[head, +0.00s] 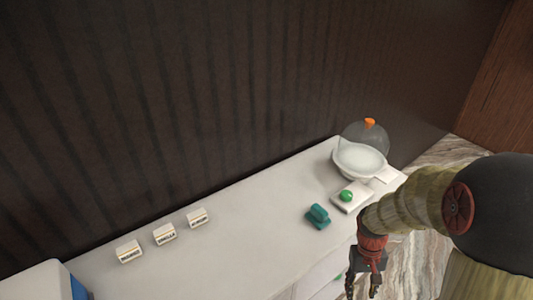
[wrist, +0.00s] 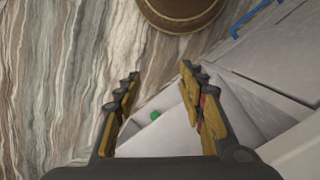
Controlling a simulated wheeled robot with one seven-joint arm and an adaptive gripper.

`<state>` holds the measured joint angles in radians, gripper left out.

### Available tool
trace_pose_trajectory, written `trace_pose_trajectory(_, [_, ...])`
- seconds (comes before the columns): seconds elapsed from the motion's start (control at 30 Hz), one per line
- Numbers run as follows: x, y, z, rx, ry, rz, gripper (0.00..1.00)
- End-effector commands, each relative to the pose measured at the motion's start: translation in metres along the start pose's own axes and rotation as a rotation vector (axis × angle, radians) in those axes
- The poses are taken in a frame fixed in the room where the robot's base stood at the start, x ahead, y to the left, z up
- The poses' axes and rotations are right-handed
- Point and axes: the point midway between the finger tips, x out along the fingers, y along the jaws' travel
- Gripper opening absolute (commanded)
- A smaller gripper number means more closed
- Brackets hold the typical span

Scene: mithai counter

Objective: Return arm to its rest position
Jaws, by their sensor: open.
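My gripper (head: 364,286) hangs at the end of my arm at the lower right of the head view, just off the front edge of the white counter (head: 225,250). In the wrist view my gripper (wrist: 160,72) has its two fingers spread apart. Nothing is held between them. Beyond the fingers are the streaked marble floor (wrist: 60,70) and white panels, with a small green round thing (wrist: 154,115) lower down.
The counter carries three small labelled blocks (head: 165,234), a teal object (head: 317,216), a green ball on a white block (head: 347,195) and a clear dome with an orange knob (head: 369,123). A brown round object (wrist: 180,12) and blue handle (wrist: 250,17) show in the wrist view.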

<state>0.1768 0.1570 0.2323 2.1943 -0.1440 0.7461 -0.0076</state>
Motion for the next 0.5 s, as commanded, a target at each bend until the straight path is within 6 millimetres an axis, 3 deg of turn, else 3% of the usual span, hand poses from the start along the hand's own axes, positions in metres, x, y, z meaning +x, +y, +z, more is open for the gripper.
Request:
trace_pose_trajectory(0.03, [-0.021, -0.004, 0.009, 0.008, 0.025, -0.004, 0.40])
trace_pose_trajectory(0.2, [-0.074, -0.020, 0.042, 0.029, 0.094, -0.024, 0.40])
trace_pose_trajectory(0.5, [-0.149, -0.044, 0.095, 0.032, 0.278, -0.062, 0.40])
